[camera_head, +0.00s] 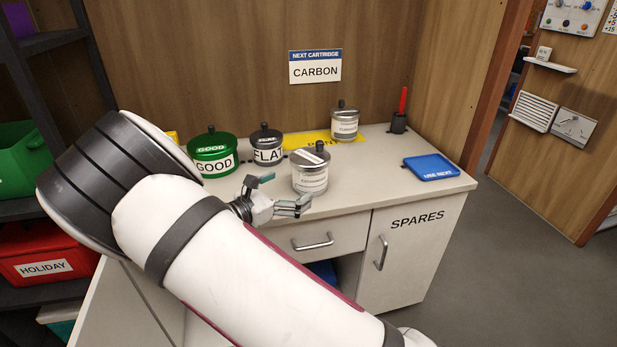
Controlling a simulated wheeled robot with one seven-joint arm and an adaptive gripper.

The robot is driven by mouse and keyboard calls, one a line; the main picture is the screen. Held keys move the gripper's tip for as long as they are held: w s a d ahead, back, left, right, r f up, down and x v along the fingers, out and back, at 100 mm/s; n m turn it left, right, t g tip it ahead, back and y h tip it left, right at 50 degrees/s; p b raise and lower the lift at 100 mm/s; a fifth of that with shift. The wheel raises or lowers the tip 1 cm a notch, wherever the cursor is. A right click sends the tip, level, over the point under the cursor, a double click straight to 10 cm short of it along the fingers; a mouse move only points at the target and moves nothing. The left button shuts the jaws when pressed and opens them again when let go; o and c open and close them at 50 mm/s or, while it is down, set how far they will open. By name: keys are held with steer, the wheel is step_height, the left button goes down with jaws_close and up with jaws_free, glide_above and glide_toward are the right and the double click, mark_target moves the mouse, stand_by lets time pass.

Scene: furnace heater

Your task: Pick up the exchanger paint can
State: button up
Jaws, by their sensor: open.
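Several lidded cans stand on the counter (378,181). A silver can (310,177) with a white label stands nearest the front edge, with a pale strip across its lid. Another silver can (345,125) stands at the back; the print on both silver cans is too small to read, so I cannot tell which is the exchanger can. A green can (213,155) reads GOOD and a dark grey can (267,148) reads FLAT. My gripper (285,191) is open and empty, just left of the front silver can, its fingers pointing toward the can's lower part. Contact is unclear.
A blue tray (431,168) lies at the counter's right, and a dark holder (398,122) with a red-handled tool stands behind it. A yellow mat (305,139) lies at the back. A wall sign (315,67) reads NEXT CARTRIDGE, CARBON. My arm hides the counter's left part.

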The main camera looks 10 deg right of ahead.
mark_target(299, 176)
steer(key=shift+w+a+f+n+t, duration=0.35)
steer(key=shift+a+f+n+t, duration=0.05)
steer(key=shift+a, duration=0.15)
steer(key=shift+w+a+f+n+t, duration=0.3)
steer(key=shift+a+f+n+t, duration=0.1)
steer(key=shift+a, duration=0.15)
steer(key=shift+w+d, duration=0.1)
steer(key=shift+w, duration=0.2)
steer(key=b+x, duration=0.1)
steer(key=x, duration=0.7)
steer(key=shift+w+f, duration=0.1)
steer(key=x, duration=0.5)
steer(key=shift+w+f, duration=0.1)
steer(key=shift+f, duration=0.05)
steer(key=c, duration=1.6)
steer(key=shift+c, duration=1.2)
